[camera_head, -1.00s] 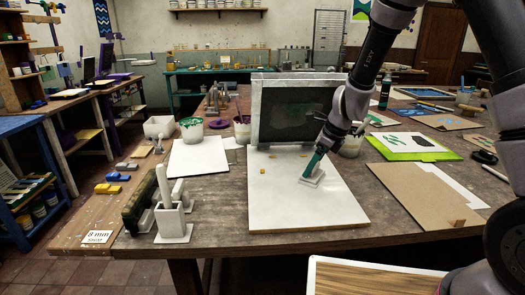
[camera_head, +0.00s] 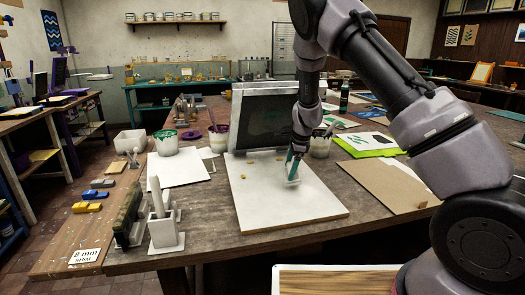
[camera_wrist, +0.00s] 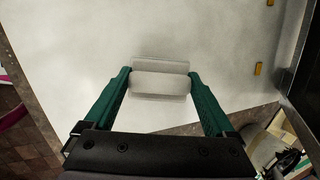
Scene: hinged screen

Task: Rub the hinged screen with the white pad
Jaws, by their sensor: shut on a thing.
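The hinged screen (camera_head: 265,120) stands raised and tilted back at the far edge of a white base board (camera_head: 270,205). Its dark mesh sits in a grey frame. My gripper (camera_head: 293,168) is over the board, in front of the screen. Its green fingers are shut on the white pad (camera_head: 293,181), low at the board's surface; I cannot tell whether it touches. In the wrist view the pad (camera_wrist: 160,66) sits between the fingertips of my gripper (camera_wrist: 160,84), above the white board (camera_wrist: 190,35). The pad's underside is hidden.
Small yellow tabs (camera_head: 243,177) lie on the board. A white sheet (camera_head: 180,167), a paint pot (camera_head: 166,143) and a white holder (camera_head: 164,235) stand to the left. A pot (camera_head: 320,146) is close to the screen's right side. A brown board (camera_head: 388,188) lies at right.

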